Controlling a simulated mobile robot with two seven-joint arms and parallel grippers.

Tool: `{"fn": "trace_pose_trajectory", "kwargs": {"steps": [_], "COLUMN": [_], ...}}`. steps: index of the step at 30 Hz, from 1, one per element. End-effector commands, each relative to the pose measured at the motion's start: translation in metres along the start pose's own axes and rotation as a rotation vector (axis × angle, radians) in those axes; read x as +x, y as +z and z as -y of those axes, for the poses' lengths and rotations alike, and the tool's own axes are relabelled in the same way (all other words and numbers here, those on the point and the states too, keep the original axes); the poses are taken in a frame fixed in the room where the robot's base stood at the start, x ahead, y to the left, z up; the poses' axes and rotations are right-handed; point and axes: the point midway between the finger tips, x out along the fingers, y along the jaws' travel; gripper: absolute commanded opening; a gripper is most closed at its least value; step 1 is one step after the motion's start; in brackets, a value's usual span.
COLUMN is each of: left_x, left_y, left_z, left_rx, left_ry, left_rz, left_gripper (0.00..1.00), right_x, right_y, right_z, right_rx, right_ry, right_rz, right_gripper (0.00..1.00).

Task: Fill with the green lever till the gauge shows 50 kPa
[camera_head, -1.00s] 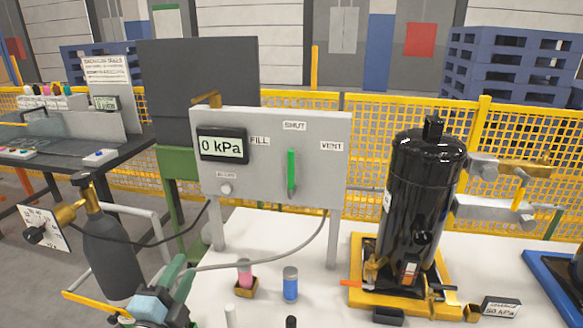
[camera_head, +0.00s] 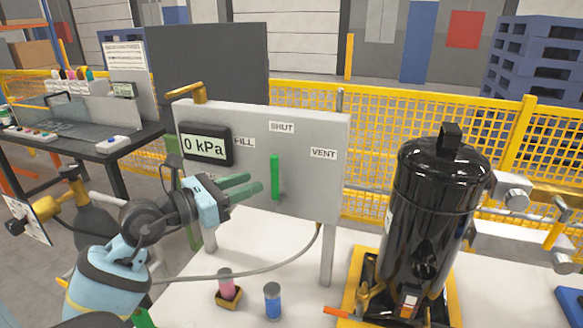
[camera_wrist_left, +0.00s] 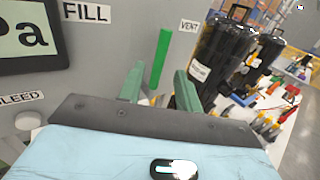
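The green lever (camera_head: 275,176) stands upright on the grey panel (camera_head: 320,190), below the SHUT label (camera_head: 282,127). The FILL label (camera_head: 244,142) is to its left and the VENT label (camera_head: 323,153) to its right. The gauge (camera_head: 205,145) reads 0 kPa. My left gripper (camera_head: 254,183) is open and empty, with its green fingertips just left of the lever in the head view. In the left wrist view, the lever (camera_wrist_left: 160,57) shows in the gap between the two spread fingers (camera_wrist_left: 160,85), beyond their tips. Contact cannot be made out. My right gripper is not in view.
A black compressor (camera_head: 432,225) stands in a yellow tray to the right of the panel.

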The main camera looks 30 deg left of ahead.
Motion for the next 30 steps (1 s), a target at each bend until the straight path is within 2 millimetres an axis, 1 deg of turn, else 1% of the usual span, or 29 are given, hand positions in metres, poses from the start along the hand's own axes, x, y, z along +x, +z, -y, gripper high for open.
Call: {"fn": "trace_pose_trajectory", "kwargs": {"steps": [4, 8, 11, 18, 21, 25, 30], "left_x": [0.000, 0.007, 0.019, 0.056, 0.067, 0.075, 0.079], "left_y": [0.000, 0.001, 0.003, 0.004, 0.003, 0.001, 0.001], "left_z": [0.000, 0.000, 0.000, 0.001, 0.000, 0.001, 0.001], "left_rx": [0.002, -0.001, -0.001, 0.000, -0.002, 0.000, 0.001], "left_ry": [0.001, -0.001, -0.001, -0.001, -0.001, -0.001, -0.001], "left_rz": [-0.002, 0.002, 0.004, 0.005, 0.005, 0.002, 0.001], "left_gripper": [0.34, 0.34, 0.34, 0.34, 0.34, 0.34, 0.34], "right_x": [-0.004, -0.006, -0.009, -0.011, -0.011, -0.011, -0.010], "right_y": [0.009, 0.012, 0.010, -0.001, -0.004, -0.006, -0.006], "right_z": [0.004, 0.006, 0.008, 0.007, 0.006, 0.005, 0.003], "right_rx": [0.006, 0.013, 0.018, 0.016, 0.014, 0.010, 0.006], "right_ry": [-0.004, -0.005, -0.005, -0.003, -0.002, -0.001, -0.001], "right_rz": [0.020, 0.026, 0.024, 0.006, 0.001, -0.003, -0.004], "right_gripper": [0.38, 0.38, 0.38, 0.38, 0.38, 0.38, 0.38]}}
